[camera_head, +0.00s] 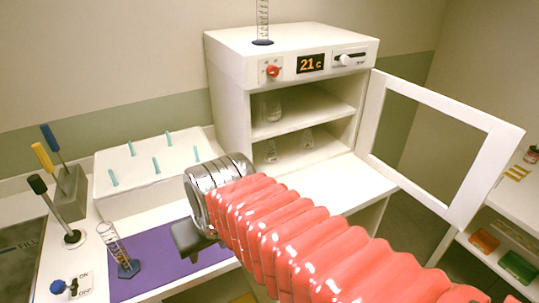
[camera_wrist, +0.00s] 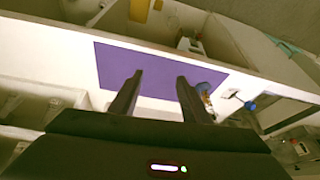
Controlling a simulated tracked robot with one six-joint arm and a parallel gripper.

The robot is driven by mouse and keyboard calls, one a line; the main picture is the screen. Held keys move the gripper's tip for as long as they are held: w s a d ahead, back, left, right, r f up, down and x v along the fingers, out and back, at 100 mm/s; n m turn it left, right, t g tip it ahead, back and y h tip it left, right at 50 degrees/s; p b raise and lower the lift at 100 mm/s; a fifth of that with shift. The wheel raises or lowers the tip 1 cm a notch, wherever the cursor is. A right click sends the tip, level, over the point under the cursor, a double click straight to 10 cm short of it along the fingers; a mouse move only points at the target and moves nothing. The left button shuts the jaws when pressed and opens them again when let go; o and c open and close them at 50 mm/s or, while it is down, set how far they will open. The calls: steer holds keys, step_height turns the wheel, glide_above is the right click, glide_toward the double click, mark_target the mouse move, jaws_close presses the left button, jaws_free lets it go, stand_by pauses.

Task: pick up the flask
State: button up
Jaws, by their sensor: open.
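A clear glass flask (camera_head: 273,108) stands on the upper shelf of the open white cabinet. Two more clear flasks, one on the left (camera_head: 270,152) and one on the right (camera_head: 308,139), stand on the level below. All are faint and small in the head view. My gripper (camera_wrist: 156,86) is open and empty, with its two dark fingers apart over the purple mat (camera_wrist: 150,66) in the wrist view. In the head view my red arm hides most of the gripper, which is left of and in front of the cabinet (camera_head: 230,110). No flask is clear in the wrist view.
The cabinet door (camera_head: 372,120) is swung open to the right. A white pegged rack (camera_head: 150,185) and a tool holder (camera_head: 70,195) are left.

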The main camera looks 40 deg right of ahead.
mark_target(273, 143)
steer(key=w+d+f+m+y, duration=0.1)
steer(key=w+d+f+m, duration=0.2)
steer(key=d+m, duration=0.3)
steer(key=w+d+f+m+t+y, duration=0.1)
steer(key=w+d+m, duration=0.3)
steer(key=d, duration=0.6)
steer(key=w+d+f+m+t+y, duration=0.1)
steer(key=w+d+f+m, duration=0.3)
steer(key=d+m, duration=0.4)
steer(key=shift+f+y, duration=0.35)
steer(key=shift+y, duration=0.05)
steer(key=w+d+m+t, duration=0.1)
steer(key=d+m, duration=0.2)
steer(key=d, duration=0.1)
steer(key=w+d+m+t, duration=0.1)
steer(key=d+m, duration=0.2)
steer(key=d, duration=0.2)
steer(key=w+d+m+t+h, duration=0.1)
steer(key=d+m+t, duration=0.1)
steer(key=d+m, duration=0.1)
steer(key=shift+w+d, duration=0.25)
steer(key=shift+d, duration=0.45)
steer(key=w+d+r+m+t+h, duration=0.2)
steer(key=d+r+m+t, duration=0.1)
steer(key=d+m, duration=0.3)
steer(key=shift+w+d+r+m, duration=0.25)
steer(key=shift+d+r+m, duration=0.2)
steer(key=shift+d, duration=0.4)
steer(key=shift+w, duration=0.1)
